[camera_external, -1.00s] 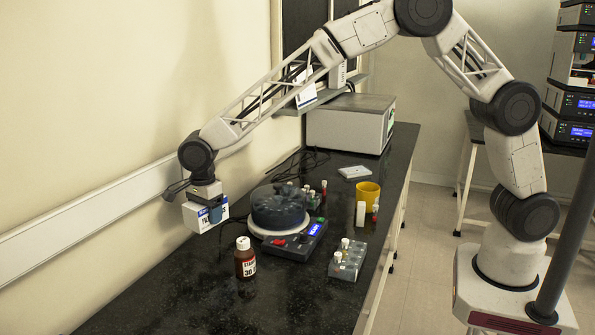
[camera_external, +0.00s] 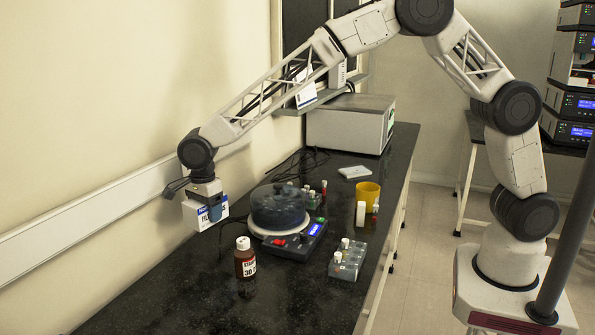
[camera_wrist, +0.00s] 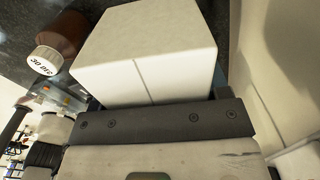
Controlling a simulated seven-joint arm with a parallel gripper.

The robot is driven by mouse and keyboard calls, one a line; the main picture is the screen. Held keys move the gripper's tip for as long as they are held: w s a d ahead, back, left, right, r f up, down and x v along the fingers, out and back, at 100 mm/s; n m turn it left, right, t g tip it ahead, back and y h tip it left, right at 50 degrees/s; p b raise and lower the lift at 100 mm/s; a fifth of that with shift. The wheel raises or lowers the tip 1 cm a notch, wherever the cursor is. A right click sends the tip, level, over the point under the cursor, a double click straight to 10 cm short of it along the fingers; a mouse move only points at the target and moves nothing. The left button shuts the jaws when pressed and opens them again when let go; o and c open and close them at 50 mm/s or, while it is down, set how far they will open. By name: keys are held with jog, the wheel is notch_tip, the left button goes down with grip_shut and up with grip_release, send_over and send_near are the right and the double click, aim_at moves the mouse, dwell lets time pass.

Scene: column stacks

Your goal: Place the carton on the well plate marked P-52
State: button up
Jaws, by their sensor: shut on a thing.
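In the wrist view the carton (camera_wrist: 145,50) fills the top middle as a plain white box against my gripper (camera_wrist: 165,115). A flat pale plate (camera_external: 354,171) lies farther back on the bench, apart from the carton. It may be the well plate; no P-52 marking is legible.
A brown bottle (camera_external: 245,260) with a white cap stands right of and nearer than the carton. A round dark device (camera_external: 278,207), a vial rack (camera_external: 347,262) and a yellow cup (camera_external: 367,192) stand on the bench. The bench's near left part is clear.

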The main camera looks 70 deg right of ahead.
jog(key=r, duration=0.2)
jog(key=d+r, duration=0.1)
jog(key=r, duration=0.1)
jog(key=shift+r, duration=0.3)
jog(key=s+d+r+m, duration=0.15)
jog(key=s+d, duration=0.25)
jog(key=d, duration=1.5)
jog(key=s+d+m, duration=0.2)
jog(key=s+d, duration=0.2)
jog(key=d, duration=1.4)
jog(key=s+d+f+m, duration=0.2)
jog(key=s+d+m, duration=0.1)
jog(key=s+d, duration=2.55)
notch_tip(320, 180, down, 7)
jog(key=shift+s, duration=0.4)
